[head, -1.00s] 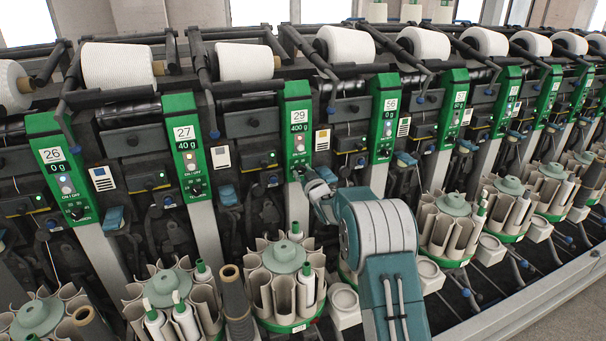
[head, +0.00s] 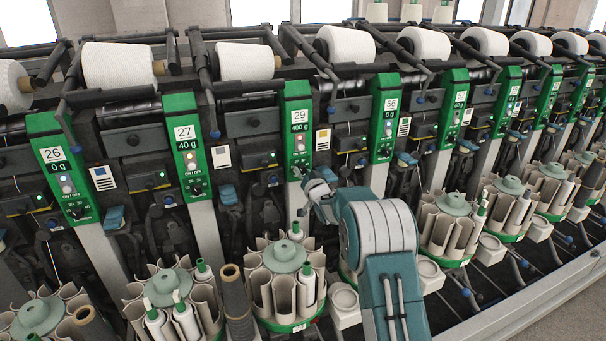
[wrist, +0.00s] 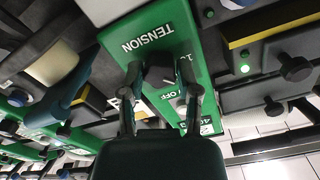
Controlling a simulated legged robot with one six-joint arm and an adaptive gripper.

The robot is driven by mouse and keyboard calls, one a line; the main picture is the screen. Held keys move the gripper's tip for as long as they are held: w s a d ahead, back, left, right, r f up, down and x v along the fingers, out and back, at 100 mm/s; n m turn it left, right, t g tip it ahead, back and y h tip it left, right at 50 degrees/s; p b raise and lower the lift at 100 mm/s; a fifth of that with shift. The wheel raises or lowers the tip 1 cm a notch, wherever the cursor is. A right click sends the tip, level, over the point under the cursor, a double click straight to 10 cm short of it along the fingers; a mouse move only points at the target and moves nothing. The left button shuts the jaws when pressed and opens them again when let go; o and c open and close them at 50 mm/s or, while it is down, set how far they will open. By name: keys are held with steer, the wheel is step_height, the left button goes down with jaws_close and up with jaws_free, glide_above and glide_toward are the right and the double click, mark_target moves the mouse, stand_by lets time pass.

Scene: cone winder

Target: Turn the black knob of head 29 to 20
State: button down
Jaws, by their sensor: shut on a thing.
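In the wrist view the panel (wrist: 124,45) is upside down, with the word TENSION beside the black knob (wrist: 160,66). My gripper (wrist: 160,76) has one finger on each side of the knob and is shut on it. The knob's pointer and most of its scale cannot be read. In the head view my gripper (head: 299,175) is at the panel's lower end and hides the knob.
Panel 27 (head: 189,145) is to the left and panel 56 (head: 383,115) to the right, with similar knobs. A round magazine of tubes (head: 286,257) stands below head 29. A dark box with a yellow stripe (wrist: 270,28) juts out beside the panel in the wrist view.

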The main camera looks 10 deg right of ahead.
steer(key=shift+m, duration=1.5)
steer(key=shift+c, duration=1.7)
jaws_free()
steer(key=shift+w+f, duration=0.1)
steer(key=s+d, duration=0.2)
steer(key=s, duration=0.9)
steer(key=shift+s+d, duration=0.2)
steer(key=shift+s, duration=0.2)
